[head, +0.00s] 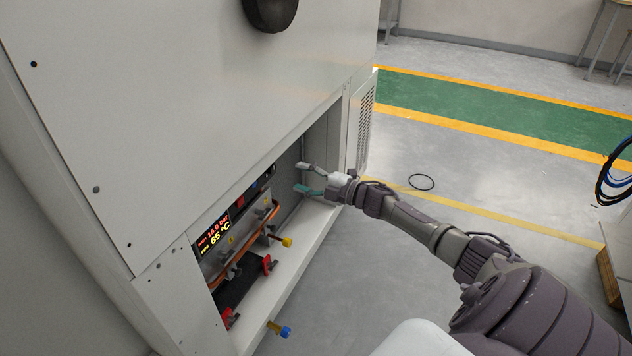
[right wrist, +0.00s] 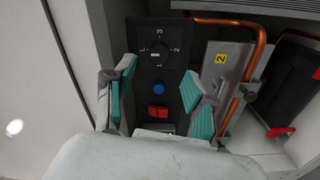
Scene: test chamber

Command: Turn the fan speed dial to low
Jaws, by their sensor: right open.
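The fan speed dial (right wrist: 157,47) is a small dark round knob on a black control panel (right wrist: 140,30) in the right wrist view. The marks L, 3, 2 and 1 stand around it; which one it points to is too small to tell. A blue button (right wrist: 159,89) and a red switch (right wrist: 157,112) sit below it. My right gripper (head: 301,177) is open and empty at the cabinet's opening, facing the panel. In the right wrist view its teal-padded fingers (right wrist: 158,82) lie on both sides of the panel, apart from the dial. My left gripper is out of view.
The grey cabinet (head: 190,90) has a recessed bay with a lit display (head: 214,236), copper pipes (right wrist: 262,45), yellow (head: 287,242) and blue (head: 285,331) valve ends and red clips. The bay walls are close around my right gripper.

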